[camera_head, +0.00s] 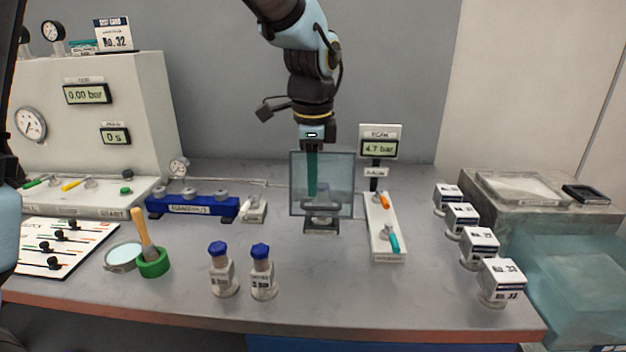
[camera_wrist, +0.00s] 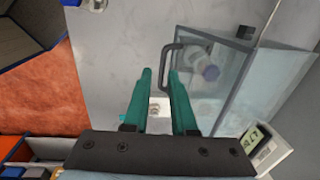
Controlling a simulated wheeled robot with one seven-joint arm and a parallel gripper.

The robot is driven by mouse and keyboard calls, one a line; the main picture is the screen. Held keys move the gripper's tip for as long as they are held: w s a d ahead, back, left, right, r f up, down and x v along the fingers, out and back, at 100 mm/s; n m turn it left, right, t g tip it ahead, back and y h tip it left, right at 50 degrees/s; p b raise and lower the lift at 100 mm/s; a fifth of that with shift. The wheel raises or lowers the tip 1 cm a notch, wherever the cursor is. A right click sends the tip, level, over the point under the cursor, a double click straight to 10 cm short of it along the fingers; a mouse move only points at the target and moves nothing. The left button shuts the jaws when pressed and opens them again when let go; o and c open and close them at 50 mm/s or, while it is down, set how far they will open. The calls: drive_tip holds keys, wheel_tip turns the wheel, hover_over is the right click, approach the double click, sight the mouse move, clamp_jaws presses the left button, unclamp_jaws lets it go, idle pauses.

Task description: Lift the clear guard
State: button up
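The clear guard (camera_head: 342,185) is a see-through box on the table at the middle, over a small dark stand (camera_head: 321,226). It also shows in the wrist view (camera_wrist: 228,100), with a dark bar handle (camera_wrist: 166,56) on its near side. My gripper (camera_head: 312,194) points down at the guard, its green fingers overlapping the panel in the head view. In the wrist view my gripper (camera_wrist: 160,72) has its fingers apart, with the lower part of the handle showing in the gap between the tips. I cannot tell whether either finger touches the handle.
A display reading 4.7 bar (camera_head: 380,149) and a white base with orange and teal levers (camera_head: 384,228) stand close right of the guard. A blue manifold (camera_head: 193,206) is left. Two blue-capped bottles (camera_head: 223,270) (camera_head: 262,272) stand in front. Several white-topped jars (camera_head: 480,247) line the right.

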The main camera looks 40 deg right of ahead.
drive_tip(key=shift+r+p, duration=1.4)
drive_tip(key=shift+r, duration=0.45)
